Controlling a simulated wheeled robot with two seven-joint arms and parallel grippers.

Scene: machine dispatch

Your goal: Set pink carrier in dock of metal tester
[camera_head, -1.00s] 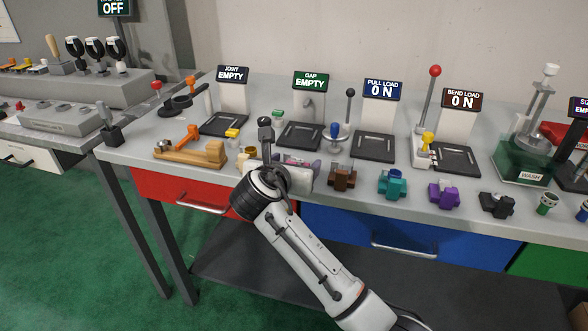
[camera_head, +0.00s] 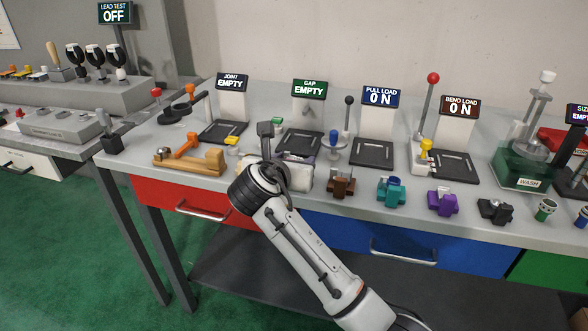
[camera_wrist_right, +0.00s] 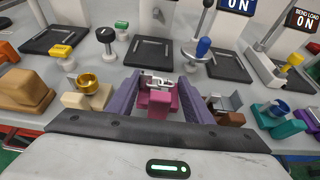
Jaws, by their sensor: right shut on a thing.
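The pink carrier (camera_wrist_right: 157,101) sits between the lavender fingers of my right gripper (camera_wrist_right: 158,106) in the right wrist view, with a small metal piece on it. The right gripper (camera_head: 296,160) is shut on it near the front edge of the bench, and its body hides the carrier in the head view. I cannot tell whether the carrier is clear of the bench. Testers with black docks stand behind: JOINT (camera_head: 223,131), GAP (camera_head: 299,143), PULL LOAD (camera_head: 372,152) and BEND LOAD (camera_head: 452,166). No label says which is the metal tester. My left gripper is out of view.
Brown (camera_head: 341,184), teal (camera_head: 390,191), purple (camera_head: 442,202) and black (camera_head: 495,209) carriers line the front edge to the right. A cream carrier with a gold cup (camera_wrist_right: 87,83) is close left of the gripper. A blue-knobbed post (camera_wrist_right: 203,48) stands ahead right.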

